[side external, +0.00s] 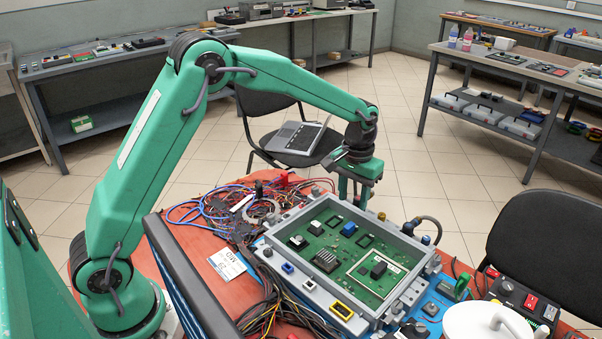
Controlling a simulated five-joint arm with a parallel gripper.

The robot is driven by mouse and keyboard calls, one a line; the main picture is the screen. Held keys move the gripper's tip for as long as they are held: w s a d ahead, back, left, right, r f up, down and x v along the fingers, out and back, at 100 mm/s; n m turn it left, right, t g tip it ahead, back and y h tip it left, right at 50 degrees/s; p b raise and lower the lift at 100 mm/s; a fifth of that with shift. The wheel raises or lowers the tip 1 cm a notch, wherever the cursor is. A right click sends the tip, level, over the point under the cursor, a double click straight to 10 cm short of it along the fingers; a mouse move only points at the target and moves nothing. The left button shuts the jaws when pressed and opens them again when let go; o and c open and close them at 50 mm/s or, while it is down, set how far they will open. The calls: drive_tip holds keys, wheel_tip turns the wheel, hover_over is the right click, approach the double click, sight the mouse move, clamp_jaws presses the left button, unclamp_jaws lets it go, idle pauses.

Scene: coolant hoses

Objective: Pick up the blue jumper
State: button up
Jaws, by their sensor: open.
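A small blue block (349,229), which looks like the blue jumper, sits on the green circuit board (325,262) inside a grey frame (273,276). It is near the back half of the board, among black square parts. My gripper (354,205) points down above the back of the frame, close over the blue block in the picture. Its jaws are open and nothing shows between them. The exact height of the fingertips above the block cannot be told from this view.
Tangled red and blue wires (204,210) lie left of the frame, and a dark cable bundle (270,312) lies in front. The frame's raised walls surround the board. A white round lid (487,329) stands at the front right. A laptop (294,138) rests on a chair behind.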

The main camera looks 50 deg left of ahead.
sight(350, 224)
drive_tip(key=shift+w+f, duration=0.1)
drive_tip(key=shift+f, duration=0.15)
drive_tip(key=shift+f, duration=1.25)
drive_tip(key=shift+f, duration=2.6)
clamp_jaws()
